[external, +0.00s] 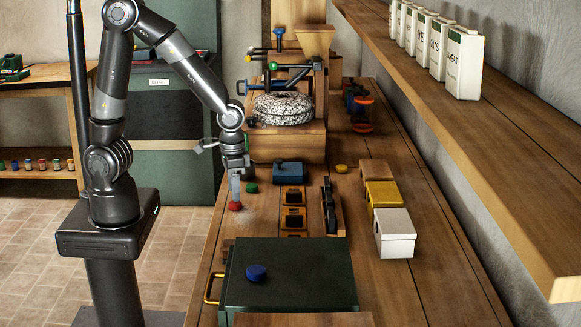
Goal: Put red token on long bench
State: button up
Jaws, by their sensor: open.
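The red token (235,206) lies on the long bench (400,290), near its left edge. My gripper (235,197) points down right over the red token, with its fingertips at or just above it. The jaws are open; whether the fingers straddle the token is too small to tell. A green token (251,188) lies just behind and to the right of the gripper. A blue token (257,272) sits on the dark green box (300,280) at the front of the bench. A yellow token (341,169) lies farther back on the bench.
A blue block (289,172) and a wooden rack with dark slots (293,218) stand right of my gripper. White (395,234) and yellow (382,195) boxes stand farther right. A stone mill (283,108) stands behind. A shelf (470,120) overhangs the right side.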

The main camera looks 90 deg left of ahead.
notch_tip(320, 180, up, 8)
jog(key=s+r+m+t, duration=0.3)
jog(key=s+r+t, duration=0.2)
jog(key=s+r, duration=0.7)
jog(key=shift+r+t, duration=0.15)
jog(key=shift+t, duration=0.15)
dwell(1.0)
